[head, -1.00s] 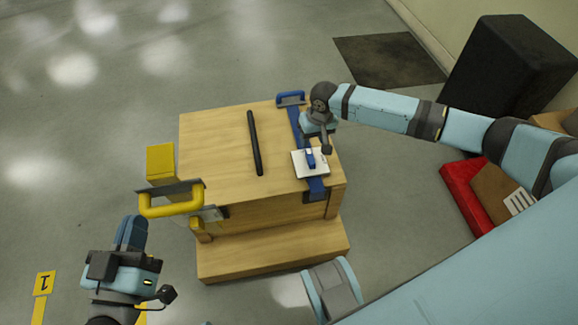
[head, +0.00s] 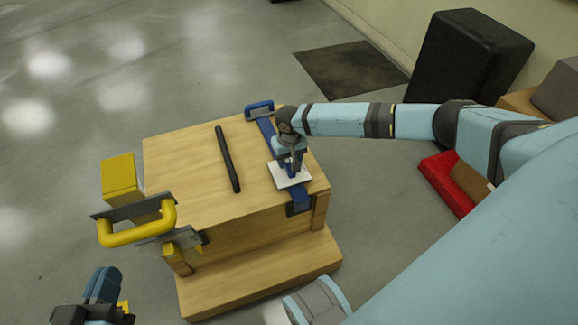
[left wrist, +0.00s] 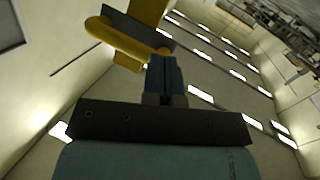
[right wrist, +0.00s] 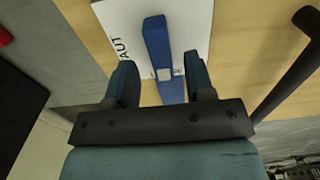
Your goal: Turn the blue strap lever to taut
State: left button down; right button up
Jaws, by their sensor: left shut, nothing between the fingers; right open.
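The blue lever (right wrist: 158,45) lies over a white plate (right wrist: 112,20) in the right wrist view. The plate reads "AUT" beside it at left; other lettering is mostly hidden. In the head view the plate (head: 289,176) sits on the blue strap (head: 300,197) on the wooden box, and my gripper largely hides the lever. My right gripper (right wrist: 160,77) is open, its fingers apart on either side of the lever; contact cannot be told. It also shows over the plate in the head view (head: 291,165). My left gripper (head: 105,275) is shut and empty, left of the box.
A black bar (head: 228,158) lies on the box top (head: 185,160), left of the strap. A yellow handle (head: 140,232) juts from the left side. A black block (head: 470,60) and red container (head: 440,180) stand right.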

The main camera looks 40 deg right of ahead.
jog(key=shift+f+b, duration=0.3)
jog(key=shift+f, duration=0.85)
